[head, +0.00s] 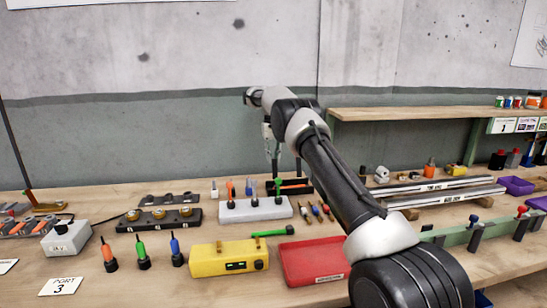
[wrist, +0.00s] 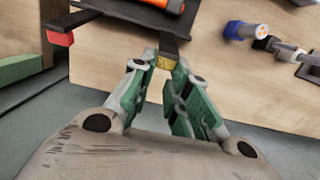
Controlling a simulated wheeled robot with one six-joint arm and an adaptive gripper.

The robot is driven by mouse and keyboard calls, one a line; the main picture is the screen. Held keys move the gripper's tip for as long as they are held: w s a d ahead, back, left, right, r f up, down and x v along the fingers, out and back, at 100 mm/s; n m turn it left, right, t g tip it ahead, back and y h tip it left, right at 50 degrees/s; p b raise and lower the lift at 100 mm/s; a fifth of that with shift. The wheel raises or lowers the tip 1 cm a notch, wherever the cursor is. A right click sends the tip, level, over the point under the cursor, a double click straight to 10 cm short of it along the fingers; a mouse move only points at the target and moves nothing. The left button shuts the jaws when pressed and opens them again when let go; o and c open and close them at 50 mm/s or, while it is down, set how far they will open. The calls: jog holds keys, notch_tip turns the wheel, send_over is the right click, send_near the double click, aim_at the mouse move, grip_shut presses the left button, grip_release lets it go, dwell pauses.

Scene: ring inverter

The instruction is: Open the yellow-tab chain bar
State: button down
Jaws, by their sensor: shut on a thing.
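In the wrist view, the yellow tab (wrist: 167,62) is at the near end of a dark bar (wrist: 168,43). My gripper (wrist: 161,68), with green pads, has its fingertips on either side of the tab and is shut on it. A second dark bar beside it, to the left, ends in a red tab (wrist: 60,38). In the head view, my gripper (head: 272,158) is small and partly hidden by my arm, low over the back of the bench. The yellow tab cannot be made out there.
An orange cylinder (wrist: 170,5) lies on the dark part behind the bars. Blue-ended pieces (wrist: 240,30) lie to the right. In the head view, a white tool block (head: 256,209), yellow box (head: 228,258) and red tray (head: 314,261) stand nearer on the wooden bench.

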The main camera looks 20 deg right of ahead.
jog(key=shift+f, duration=0.45)
jog(key=c, duration=1.4)
grip_release()
jog(key=shift+w, duration=0.1)
jog(key=shift+o, duration=0.2)
jog(key=shift+r, duration=0.15)
jog(key=shift+r, duration=0.1)
